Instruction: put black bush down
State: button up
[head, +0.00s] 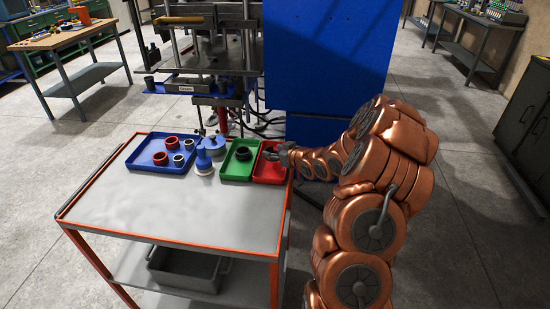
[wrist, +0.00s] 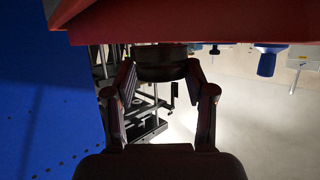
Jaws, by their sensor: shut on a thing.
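My gripper (head: 272,155) is over the red tray (head: 270,175) at the right end of the trolley top. In the wrist view my gripper (wrist: 161,68) has its two fingers on either side of a black bush (wrist: 161,62) and is shut on it. The bush is right by the red tray (wrist: 200,25); I cannot tell whether it touches the tray floor. In the head view the fingers mostly hide the held bush. Another black bush (head: 243,153) sits in the green tray (head: 236,174), just left of the red tray.
A blue tray (head: 147,163) with red and dark rings is at the left. The trolley's front top (head: 180,210) is clear. The press (head: 210,60) and a blue cabinet (head: 325,60) stand behind.

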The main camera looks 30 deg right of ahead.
aim_at(275, 166)
jog(key=shift+f, duration=1.35)
jog(key=shift+f, duration=0.1)
jog(key=shift+f, duration=0.1)
jog(key=o, duration=1)
jog(key=shift+s+r, duration=0.1)
jog(key=shift+r, duration=0.1)
